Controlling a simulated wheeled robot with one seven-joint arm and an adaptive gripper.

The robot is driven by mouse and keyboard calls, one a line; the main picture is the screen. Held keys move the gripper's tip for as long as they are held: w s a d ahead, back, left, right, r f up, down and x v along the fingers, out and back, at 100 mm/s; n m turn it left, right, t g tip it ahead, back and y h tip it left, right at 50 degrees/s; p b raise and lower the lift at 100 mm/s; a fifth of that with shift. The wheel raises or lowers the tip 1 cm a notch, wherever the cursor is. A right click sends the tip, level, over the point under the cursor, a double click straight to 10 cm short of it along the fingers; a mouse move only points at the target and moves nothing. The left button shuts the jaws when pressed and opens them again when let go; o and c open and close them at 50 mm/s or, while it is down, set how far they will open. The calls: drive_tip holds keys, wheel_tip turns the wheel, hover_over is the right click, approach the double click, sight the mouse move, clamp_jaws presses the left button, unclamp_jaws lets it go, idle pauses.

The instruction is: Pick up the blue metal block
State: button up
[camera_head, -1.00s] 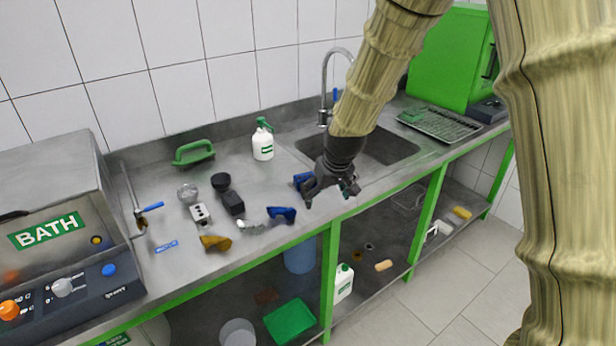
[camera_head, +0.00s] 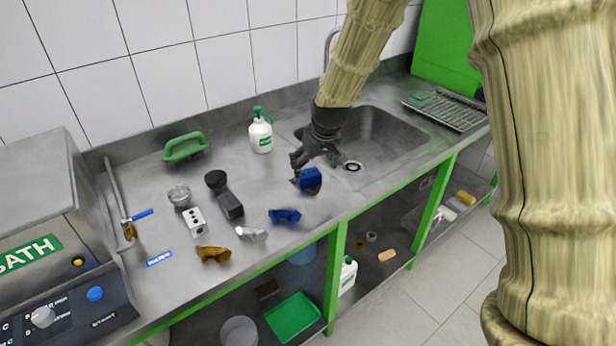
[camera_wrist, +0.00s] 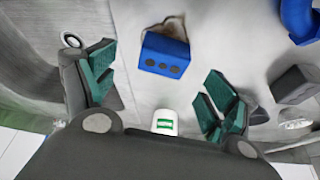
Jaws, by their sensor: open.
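The blue metal block (camera_head: 310,180) rests on the steel counter left of the sink. In the wrist view the block (camera_wrist: 164,54) shows a row of three dark holes on one face. My gripper (camera_head: 315,161) is close behind and above the block in the head view, and it partly overlaps it there. In the wrist view my gripper (camera_wrist: 160,88) has its green-padded fingers spread wide. The block appears beyond the fingertips, roughly centred across the gap and apart from both fingers. Nothing is held.
The sink (camera_head: 385,140) is just right of the block. A blue curved piece (camera_head: 285,216), a silver piece (camera_head: 251,233), a brown piece (camera_head: 213,254) and a black block (camera_head: 231,207) lie to the left. A white bottle (camera_head: 261,136) stands behind. The counter's front edge is near.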

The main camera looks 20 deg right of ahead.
sight(309, 173)
drive_tip(key=shift+a+p+x, duration=0.1)
drive_tip(key=shift+p+x, duration=0.35)
drive_tip(key=shift+x, duration=1.05)
drive_tip(key=shift+a+p+x, duration=0.15)
drive_tip(key=shift+p+x, duration=0.25)
drive_tip(key=shift+x, duration=1.1)
drive_tip(key=shift+w+r, duration=0.1)
drive_tip(key=shift+w, duration=0.1)
drive_tip(key=shift+c, duration=0.4)
drive_tip(key=c, duration=1.2)
drive_tip(key=shift+r, duration=0.1)
